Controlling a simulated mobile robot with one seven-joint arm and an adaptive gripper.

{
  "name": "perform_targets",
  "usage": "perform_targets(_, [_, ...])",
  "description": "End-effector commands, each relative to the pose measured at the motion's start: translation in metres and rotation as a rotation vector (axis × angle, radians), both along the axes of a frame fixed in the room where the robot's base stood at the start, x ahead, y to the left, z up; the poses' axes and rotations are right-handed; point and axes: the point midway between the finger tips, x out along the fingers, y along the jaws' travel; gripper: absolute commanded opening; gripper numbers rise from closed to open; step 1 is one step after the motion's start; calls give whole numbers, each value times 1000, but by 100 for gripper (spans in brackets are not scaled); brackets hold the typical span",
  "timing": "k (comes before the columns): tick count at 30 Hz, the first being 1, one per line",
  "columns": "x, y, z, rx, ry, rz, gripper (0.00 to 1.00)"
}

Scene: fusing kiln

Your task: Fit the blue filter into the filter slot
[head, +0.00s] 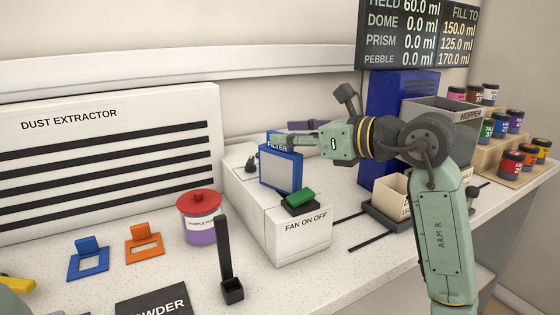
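A blue-framed filter (281,172) with a pale grey panel stands upright at the white fan box (262,215), near its back end. A "FILTER" label shows at its top edge. My gripper (285,141) reaches in from the right, with its fingertips at the top edge of the blue filter, overlapping it in the picture. Whether the fingers are closed on it or only beside it cannot be told. The filter slot's opening cannot be made out; the filter and gripper cover that part of the box.
A green switch (299,197) sits on the box's front. A flat blue frame (88,266) and an orange frame (145,244) lie at left, near a red-lidded jar (199,222) and a black upright holder (226,260). A blue machine (377,118) stands behind my arm.

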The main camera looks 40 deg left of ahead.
Motion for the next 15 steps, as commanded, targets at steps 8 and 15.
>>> perform_targets(8, [1, 30, -6, -1, 1, 2, 37])
perform_targets(15, [1, 31, -7, -1, 0, 1, 35])
